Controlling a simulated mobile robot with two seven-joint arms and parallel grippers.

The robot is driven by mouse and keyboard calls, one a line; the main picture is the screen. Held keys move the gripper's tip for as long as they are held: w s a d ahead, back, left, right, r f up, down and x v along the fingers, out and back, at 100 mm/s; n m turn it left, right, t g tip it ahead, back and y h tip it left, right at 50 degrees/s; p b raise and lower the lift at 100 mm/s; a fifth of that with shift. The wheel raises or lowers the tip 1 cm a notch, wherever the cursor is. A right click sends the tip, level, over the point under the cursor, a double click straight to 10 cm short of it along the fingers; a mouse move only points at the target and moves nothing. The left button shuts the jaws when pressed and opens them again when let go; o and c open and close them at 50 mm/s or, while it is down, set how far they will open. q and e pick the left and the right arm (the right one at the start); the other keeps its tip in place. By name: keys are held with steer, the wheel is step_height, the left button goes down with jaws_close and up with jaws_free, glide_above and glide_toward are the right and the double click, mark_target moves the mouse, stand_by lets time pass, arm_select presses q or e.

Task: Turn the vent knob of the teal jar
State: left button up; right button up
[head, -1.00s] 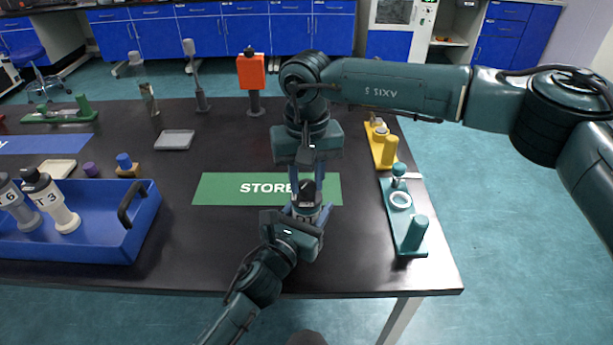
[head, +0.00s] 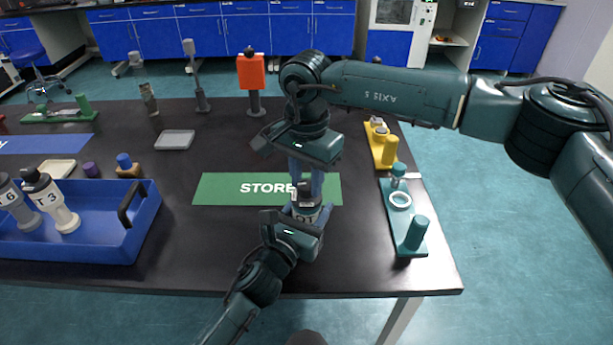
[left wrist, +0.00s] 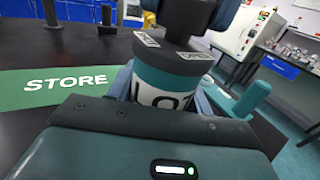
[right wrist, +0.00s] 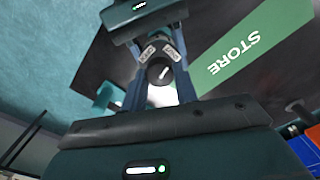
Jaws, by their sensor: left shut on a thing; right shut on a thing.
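The teal jar (head: 306,215) stands upright near the front edge of the green STORE mat. In the left wrist view its teal body (left wrist: 170,75) carries a white label, and a dark collar bears two small white tags. My left gripper (head: 307,212) is shut around the jar's body from the front. My right gripper (head: 306,187) comes from above, shut on the black vent knob. In the right wrist view the knob (right wrist: 160,72) shows a white pointer line and sits between the fingers.
The STORE mat (head: 230,189) lies under and left of the jar. A blue crate (head: 95,248) with bottles is at the left. A teal stand (head: 410,235) and a yellow stand (head: 383,150) line the right edge. A grey tray (head: 174,140) lies behind.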

mark_target(306, 183)
steer(key=shift+m, duration=1.1)
steer(key=o, duration=1)
steer(key=shift+r, duration=0.15)
step_height(306, 183, up, 12)
arm_select(q)
steer(key=o, duration=1.1)
